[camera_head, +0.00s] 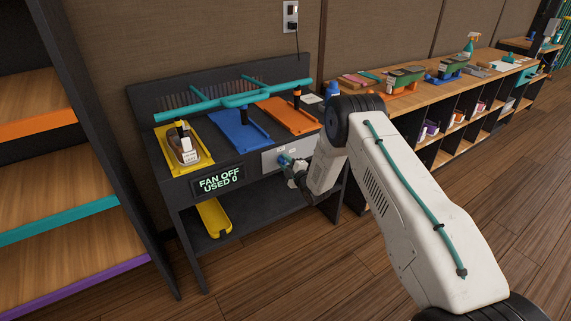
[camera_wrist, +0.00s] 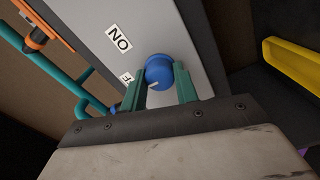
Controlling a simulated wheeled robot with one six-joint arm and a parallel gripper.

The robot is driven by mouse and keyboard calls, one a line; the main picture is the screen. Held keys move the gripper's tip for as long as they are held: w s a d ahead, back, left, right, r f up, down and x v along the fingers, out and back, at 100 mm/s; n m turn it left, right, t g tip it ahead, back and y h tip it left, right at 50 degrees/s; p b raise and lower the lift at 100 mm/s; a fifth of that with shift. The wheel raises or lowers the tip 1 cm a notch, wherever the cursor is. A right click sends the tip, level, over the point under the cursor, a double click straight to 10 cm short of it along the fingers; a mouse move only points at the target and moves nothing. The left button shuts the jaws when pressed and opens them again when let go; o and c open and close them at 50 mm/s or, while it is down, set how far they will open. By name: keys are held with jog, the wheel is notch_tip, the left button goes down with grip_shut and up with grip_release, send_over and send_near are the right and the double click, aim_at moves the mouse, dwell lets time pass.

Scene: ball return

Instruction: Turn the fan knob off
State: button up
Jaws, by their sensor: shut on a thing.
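The fan knob (camera_wrist: 159,72) is a blue round knob with a small white mark, on a light grey panel (camera_wrist: 180,28). My gripper (camera_wrist: 160,88) has its two green fingers on either side of the knob and is shut on it. In the head view my gripper (camera_head: 291,165) is at the panel (camera_head: 280,154) on the front of the dark bench, and the knob is barely visible. A display (camera_head: 219,182) reads "FAN OFF USED 0".
On the bench are yellow (camera_head: 197,157), blue (camera_head: 238,136) and orange (camera_head: 287,116) trays under a teal pipe (camera_head: 245,97). A yellow bin (camera_head: 214,217) is on the lower shelf. Open floor lies in front.

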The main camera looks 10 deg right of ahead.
jog(key=shift+n, duration=0.5)
jog(key=o, duration=1)
jog(key=shift+a, duration=0.1)
jog(key=v, duration=0.7)
jog(key=shift+s, duration=0.35)
